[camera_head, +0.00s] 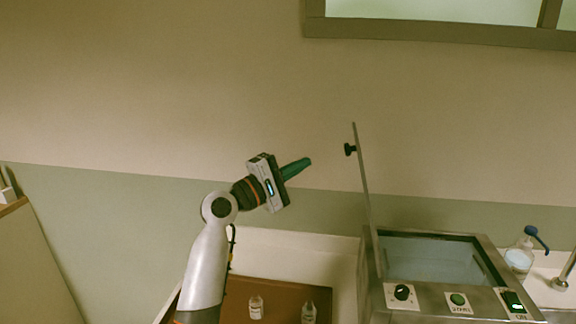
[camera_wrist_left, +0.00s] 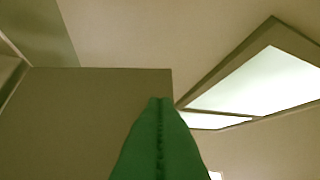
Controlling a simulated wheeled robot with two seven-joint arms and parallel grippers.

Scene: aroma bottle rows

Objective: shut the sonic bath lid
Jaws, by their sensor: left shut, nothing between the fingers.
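The sonic bath (camera_head: 450,290) is a metal box at the lower right of the head view, with a dark knob and green-lit buttons on its front. Its lid (camera_head: 362,185) stands upright, seen edge-on, at the left side of the open basin. A black knob (camera_head: 350,149) sticks out from the lid's left face. My left gripper (camera_head: 308,162) is left of the lid, a little below the knob's height and apart from it. Its green fingers are shut and empty. In the left wrist view the closed fingers (camera_wrist_left: 160,125) point up the middle. My right gripper does not show.
Two small glass bottles (camera_head: 256,307) (camera_head: 309,312) stand on a brown surface (camera_head: 275,290) below my left arm. A bottle with a blue pump (camera_head: 520,255) and a metal tap (camera_head: 562,282) are right of the bath. The air between gripper and lid is clear.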

